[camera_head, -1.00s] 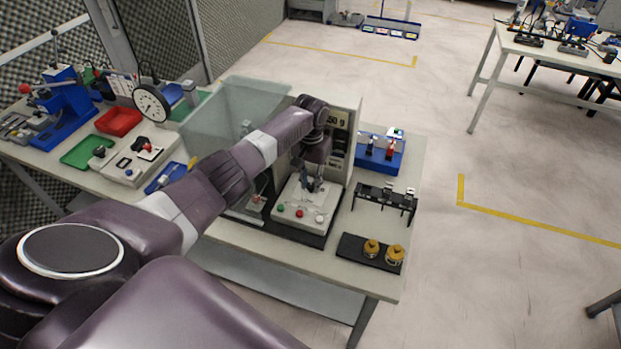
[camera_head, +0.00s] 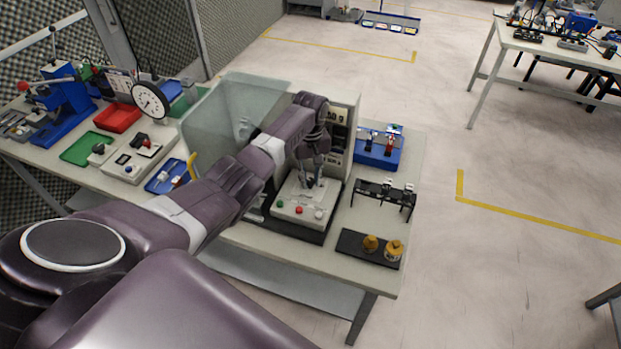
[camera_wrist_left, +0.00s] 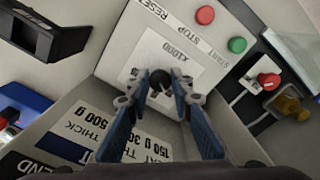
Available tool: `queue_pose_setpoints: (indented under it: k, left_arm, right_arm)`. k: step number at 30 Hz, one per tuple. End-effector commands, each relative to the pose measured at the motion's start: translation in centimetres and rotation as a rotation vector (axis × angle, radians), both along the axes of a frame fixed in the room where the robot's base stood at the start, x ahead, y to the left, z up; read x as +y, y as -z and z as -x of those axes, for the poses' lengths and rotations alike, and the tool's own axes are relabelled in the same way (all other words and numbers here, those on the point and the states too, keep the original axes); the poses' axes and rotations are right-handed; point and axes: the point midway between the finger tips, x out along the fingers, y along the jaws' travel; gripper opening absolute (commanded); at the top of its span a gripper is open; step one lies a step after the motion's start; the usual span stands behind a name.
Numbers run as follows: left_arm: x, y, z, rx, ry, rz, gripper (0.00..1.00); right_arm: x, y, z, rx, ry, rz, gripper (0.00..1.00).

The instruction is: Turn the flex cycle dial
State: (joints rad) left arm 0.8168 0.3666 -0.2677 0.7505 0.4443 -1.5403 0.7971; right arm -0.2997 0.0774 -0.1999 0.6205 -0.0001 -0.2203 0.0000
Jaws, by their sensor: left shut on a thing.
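The flex cycle dial is a small dark knob (camera_wrist_left: 160,80) on a pale panel marked "X1000", seen in the left wrist view. In the head view my gripper hides it on top of the control box (camera_head: 302,212), which has green, red and white buttons along its front. My left gripper (camera_head: 314,183) reaches down onto that box from above. In the left wrist view its two blue fingers (camera_wrist_left: 157,92) stand either side of the knob, shut on it. My right gripper is in neither view.
A clear guard (camera_head: 225,115) stands left of the box, and an upright panel (camera_head: 340,125) with "g" markings is behind it. A blue fixture (camera_head: 380,150), a black rack (camera_head: 385,195) and brass weights (camera_head: 393,250) lie to the right. The left wrist view also shows a red knob (camera_wrist_left: 268,80).

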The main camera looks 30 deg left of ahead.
Motion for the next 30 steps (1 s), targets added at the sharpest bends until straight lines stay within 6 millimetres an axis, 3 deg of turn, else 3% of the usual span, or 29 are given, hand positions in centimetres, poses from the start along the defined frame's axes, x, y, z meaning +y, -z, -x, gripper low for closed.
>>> queue_pose_setpoints:
  k: [17,18,22,30]
  left_arm:
    - [0.13,-0.26,-0.26,-0.008,-0.035,-0.002,0.00]
    - [0.13,-0.26,-0.26,-0.008,-0.035,-0.002,0.23]
    - [0.10,-0.22,-0.21,-0.006,-0.034,-0.001,0.37]
    - [0.05,-0.12,-0.10,-0.003,-0.033,0.000,0.39]
  right_arm:
    - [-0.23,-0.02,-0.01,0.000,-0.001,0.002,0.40]
    - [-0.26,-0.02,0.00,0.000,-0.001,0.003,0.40]
    - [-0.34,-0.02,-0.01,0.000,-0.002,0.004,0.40]
    - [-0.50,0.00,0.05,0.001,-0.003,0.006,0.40]
